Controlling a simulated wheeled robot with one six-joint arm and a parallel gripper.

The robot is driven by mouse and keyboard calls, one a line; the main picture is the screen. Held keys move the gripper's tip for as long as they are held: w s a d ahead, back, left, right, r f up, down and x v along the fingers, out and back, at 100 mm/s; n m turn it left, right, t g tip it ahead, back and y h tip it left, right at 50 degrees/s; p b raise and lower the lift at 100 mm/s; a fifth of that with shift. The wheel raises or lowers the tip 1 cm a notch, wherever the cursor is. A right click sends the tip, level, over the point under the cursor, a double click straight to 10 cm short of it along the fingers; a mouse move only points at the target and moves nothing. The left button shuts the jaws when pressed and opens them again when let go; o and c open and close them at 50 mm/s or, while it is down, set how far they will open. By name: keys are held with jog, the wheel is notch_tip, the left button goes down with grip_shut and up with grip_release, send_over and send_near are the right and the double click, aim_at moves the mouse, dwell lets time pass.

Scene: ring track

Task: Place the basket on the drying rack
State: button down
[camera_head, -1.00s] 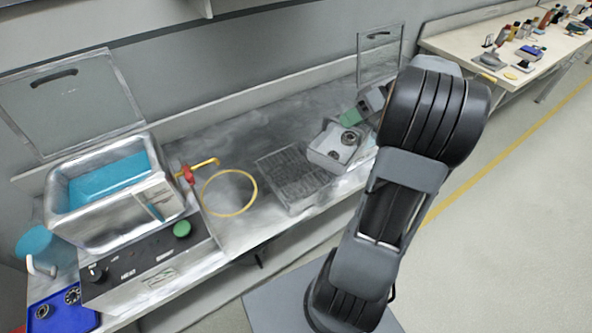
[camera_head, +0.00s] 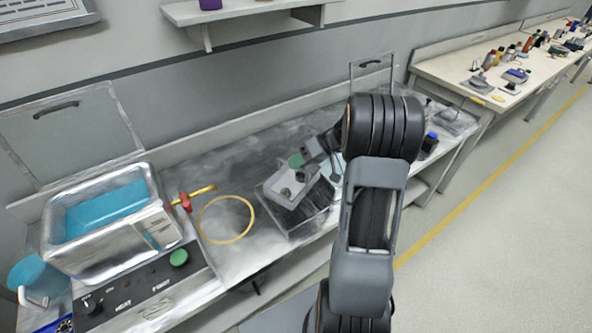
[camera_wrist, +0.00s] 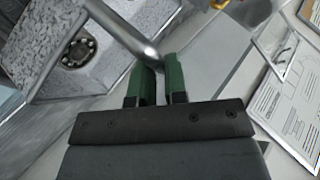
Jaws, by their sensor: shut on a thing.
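The basket (camera_head: 291,186) is a light metal tray with a dark ring-shaped part in it. In the head view it is over the dark drying rack (camera_head: 312,219), slightly tilted; I cannot tell whether it touches the rack. My gripper (camera_head: 299,161) is at the basket's back edge. In the wrist view the green fingers of my gripper (camera_wrist: 158,84) are shut on the basket's metal handle bar (camera_wrist: 130,38). The basket's inside (camera_wrist: 45,45) shows at upper left with a bearing (camera_wrist: 78,50) in it. The rack is partly hidden under the basket.
A metal washing tank (camera_head: 110,215) with blue liquid stands at left, its lid raised. A yellow hoop (camera_head: 227,240) lies between tank and rack. A clear upright panel (camera_head: 371,76) stands behind my arm. A printed sheet (camera_wrist: 290,105) lies at right in the wrist view.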

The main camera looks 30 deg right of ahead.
aim_at(295, 184)
jog(key=shift+w+a+f, duration=0.15)
jog(key=shift+a+f, duration=0.05)
jog(key=shift+w+a+f+p, duration=0.15)
jog(key=shift+f+p, duration=0.25)
jog(key=shift+f, duration=1.3)
jog(key=shift+f, duration=0.2)
jog(key=c, duration=1.1)
grip_release()
jog(key=shift+c, duration=0.2)
jog(key=shift+r, duration=0.15)
